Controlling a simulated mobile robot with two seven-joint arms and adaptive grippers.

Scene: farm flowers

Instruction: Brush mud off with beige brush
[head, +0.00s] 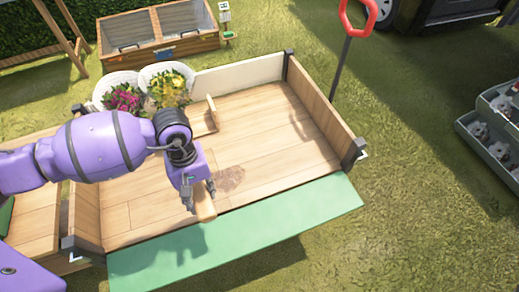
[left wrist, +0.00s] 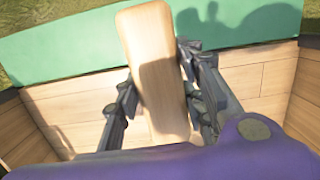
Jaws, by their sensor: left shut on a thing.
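The beige brush (head: 206,206) is a pale, wood-coloured piece held over the front of the wooden cart bed. In the left wrist view, the brush (left wrist: 155,50) shows as a long, rounded board between the fingers. My left gripper (head: 199,193) is shut on it, with one finger on each side (left wrist: 160,90). Its bristles are not visible. A brown, mottled mud patch (head: 230,178) lies on the bed planks just right of the gripper. My right gripper is not in view.
A green panel (head: 290,210) runs along the cart's front edge. Side walls (head: 320,110) bound the bed, and a small wooden piece (head: 205,120) stands near its back. Flower pots (head: 165,85) stand behind. A red-handled tool (head: 357,20) is at the back right.

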